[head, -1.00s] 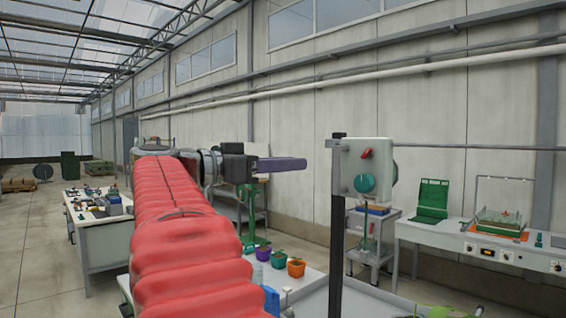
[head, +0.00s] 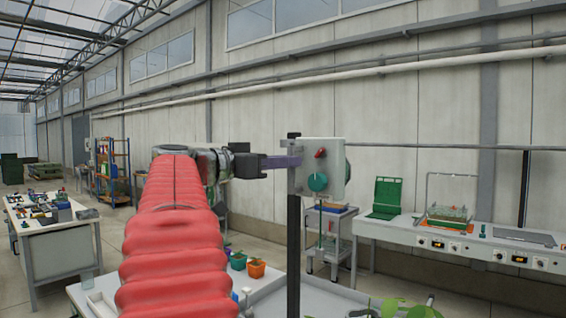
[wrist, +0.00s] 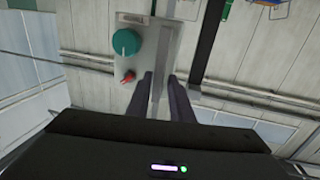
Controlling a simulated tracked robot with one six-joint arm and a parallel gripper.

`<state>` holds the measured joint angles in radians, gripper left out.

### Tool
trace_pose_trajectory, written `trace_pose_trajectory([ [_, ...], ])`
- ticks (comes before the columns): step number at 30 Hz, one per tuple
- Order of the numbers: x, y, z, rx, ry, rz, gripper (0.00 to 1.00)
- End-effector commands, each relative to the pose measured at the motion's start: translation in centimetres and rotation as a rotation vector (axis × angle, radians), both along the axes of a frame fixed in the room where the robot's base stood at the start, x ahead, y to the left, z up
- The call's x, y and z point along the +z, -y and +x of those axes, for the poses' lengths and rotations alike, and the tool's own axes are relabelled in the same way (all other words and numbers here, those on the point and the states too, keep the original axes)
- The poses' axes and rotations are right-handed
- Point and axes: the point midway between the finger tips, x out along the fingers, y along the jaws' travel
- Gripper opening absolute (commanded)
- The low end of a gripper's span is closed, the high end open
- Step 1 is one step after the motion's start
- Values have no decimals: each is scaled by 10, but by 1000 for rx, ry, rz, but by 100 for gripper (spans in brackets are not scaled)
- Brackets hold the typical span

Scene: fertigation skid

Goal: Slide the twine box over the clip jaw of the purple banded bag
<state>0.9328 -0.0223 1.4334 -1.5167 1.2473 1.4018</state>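My gripper (head: 298,160) is stretched forward at the end of my red-sleeved arm, beside the grey control box on a dark post. In the wrist view my gripper's two dark fingers (wrist: 161,80) stand apart with a narrow gap, and nothing held shows between them. The control box's face and side lie beyond the fingertips; I cannot tell whether they touch. I cannot make out the twine box, the purple banded bag or its clip jaw in either view.
The control box (head: 322,167) has a teal knob and a red switch. Potted plants (head: 256,268) stand on a pale bench below my arm. A cluttered table (head: 50,232) is at left. A wall bench (head: 460,236) with a green case (head: 386,197) is at right.

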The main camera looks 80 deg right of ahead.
Motion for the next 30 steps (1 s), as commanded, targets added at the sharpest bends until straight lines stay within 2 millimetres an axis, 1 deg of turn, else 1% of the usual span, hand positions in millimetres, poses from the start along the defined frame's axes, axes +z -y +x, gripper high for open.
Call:
trace_pose_trajectory([
  [2, 0, 7, -6, -3, 0, 0, 20],
  [6, 0, 13, -9, -1, 1, -1, 20],
  [15, 0, 14, -10, 0, 0, 0, 20],
  [24, 0, 14, -9, 2, -1, -1, 0],
  [30, 0, 15, -8, 4, -1, -1, 0],
])
